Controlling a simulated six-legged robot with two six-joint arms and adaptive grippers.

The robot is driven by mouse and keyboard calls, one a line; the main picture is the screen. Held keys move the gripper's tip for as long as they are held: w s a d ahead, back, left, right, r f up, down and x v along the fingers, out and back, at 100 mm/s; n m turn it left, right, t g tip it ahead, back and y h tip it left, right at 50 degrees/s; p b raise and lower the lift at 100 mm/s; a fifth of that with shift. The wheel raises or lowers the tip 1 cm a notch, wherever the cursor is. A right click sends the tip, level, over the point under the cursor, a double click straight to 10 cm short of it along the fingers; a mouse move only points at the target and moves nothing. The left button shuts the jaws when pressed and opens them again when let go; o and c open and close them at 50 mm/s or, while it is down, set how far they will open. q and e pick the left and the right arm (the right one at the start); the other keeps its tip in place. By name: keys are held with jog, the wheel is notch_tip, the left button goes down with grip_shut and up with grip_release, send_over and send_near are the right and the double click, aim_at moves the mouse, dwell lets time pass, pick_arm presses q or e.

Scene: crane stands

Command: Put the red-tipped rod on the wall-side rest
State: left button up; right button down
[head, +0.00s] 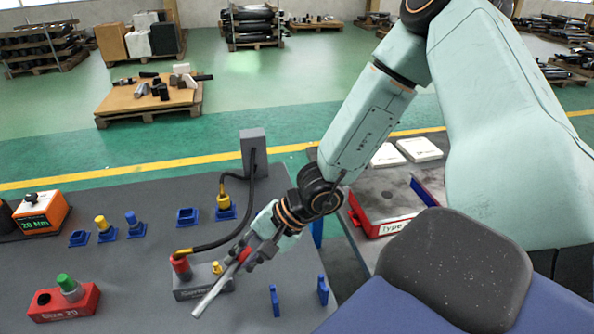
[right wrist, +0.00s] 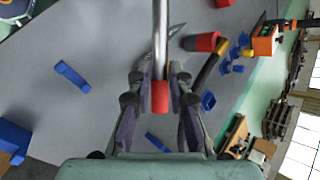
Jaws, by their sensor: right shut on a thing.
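My right gripper (head: 247,254) is shut on the red-tipped rod (head: 212,293), a slim silver bar. The rod is held at its red end, and its bare end slants down to the lower left above the grey table. In the right wrist view the red tip (right wrist: 160,97) sits between the fingers, and the silver shaft (right wrist: 160,40) runs to the top edge. Two small upright blue rests (head: 275,300) and (head: 322,290) stand apart on the table, right of the rod. I cannot tell which is wall-side. My left gripper is not in view.
A grey block (head: 190,290) with a red connector and a black cable lies beside the rod. A red block (head: 65,302) with a green-topped piece stands at the left. Blue holders (head: 187,217) are farther back. A red tray (head: 385,222) is on the side table.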

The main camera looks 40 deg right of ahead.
jog(key=w+d+r+m+h+p, duration=0.1)
jog(key=w+d+m+p, duration=0.1)
jog(key=d, duration=0.5)
jog(key=w+d+r+m+h+p, duration=0.1)
jog(key=w+d+m+h+p, duration=0.1)
jog(key=d+m+p, duration=0.3)
jog(key=w+d+r+m+h+p, duration=0.1)
jog(key=w+d+m+p, duration=0.2)
jog(key=d, duration=0.6)
jog(key=shift+w+d+m+p, duration=0.15)
jog(key=shift+w+m+p, duration=0.15)
jog(key=shift+p, duration=0.9)
jog(key=shift+s+d, duration=0.1)
jog(key=shift+d, duration=0.1)
